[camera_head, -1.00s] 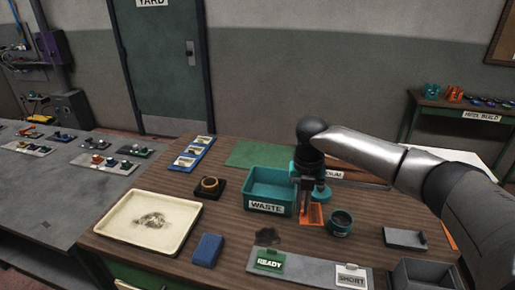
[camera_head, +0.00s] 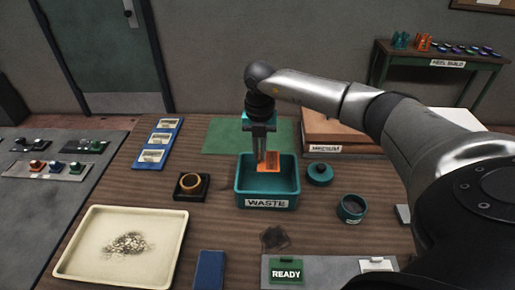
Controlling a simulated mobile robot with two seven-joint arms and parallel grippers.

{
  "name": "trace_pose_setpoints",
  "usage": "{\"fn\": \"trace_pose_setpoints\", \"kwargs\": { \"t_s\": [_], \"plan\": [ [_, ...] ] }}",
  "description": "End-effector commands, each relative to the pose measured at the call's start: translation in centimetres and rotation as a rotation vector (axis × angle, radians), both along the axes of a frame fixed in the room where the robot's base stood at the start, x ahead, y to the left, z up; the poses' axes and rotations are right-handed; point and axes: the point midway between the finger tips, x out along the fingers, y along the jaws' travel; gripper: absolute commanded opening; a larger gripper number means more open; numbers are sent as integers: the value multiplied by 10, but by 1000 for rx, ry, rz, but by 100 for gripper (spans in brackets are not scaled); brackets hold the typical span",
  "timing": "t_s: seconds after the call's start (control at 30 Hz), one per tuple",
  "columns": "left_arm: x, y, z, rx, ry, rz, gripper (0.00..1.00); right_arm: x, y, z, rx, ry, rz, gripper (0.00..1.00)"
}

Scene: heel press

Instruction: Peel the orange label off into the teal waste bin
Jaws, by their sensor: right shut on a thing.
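The orange label (camera_head: 270,161) is a small flat orange piece at the tips of my right gripper (camera_head: 262,157). My right gripper points down and is shut on the label, above the back part of the teal waste bin (camera_head: 267,202). The bin is an open box with a white WASTE sign on its front. I cannot tell whether the label is above the rim or slightly below it. My left gripper is out of view.
A teal lid (camera_head: 319,174) and a round teal pot (camera_head: 351,208) stand right of the bin. A black block with a ring (camera_head: 191,185) stands left. A cream tray (camera_head: 172,232) lies front left. Brown boxes (camera_head: 325,125) stand behind right, and a green mat (camera_head: 222,137) lies behind.

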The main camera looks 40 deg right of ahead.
Motion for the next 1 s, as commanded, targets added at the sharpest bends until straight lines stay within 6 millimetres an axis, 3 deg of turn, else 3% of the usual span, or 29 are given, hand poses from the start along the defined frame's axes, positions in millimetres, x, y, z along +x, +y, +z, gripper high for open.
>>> {"fn": "trace_pose_setpoints", "kwargs": {
  "t_s": [0.7, 1.0],
  "plan": [
    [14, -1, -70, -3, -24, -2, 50, 0, 0, -82, 0, 1, 1, 0],
    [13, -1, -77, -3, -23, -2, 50, 0, 0, -90, 0, 1, 1, 0]
  ]
}}
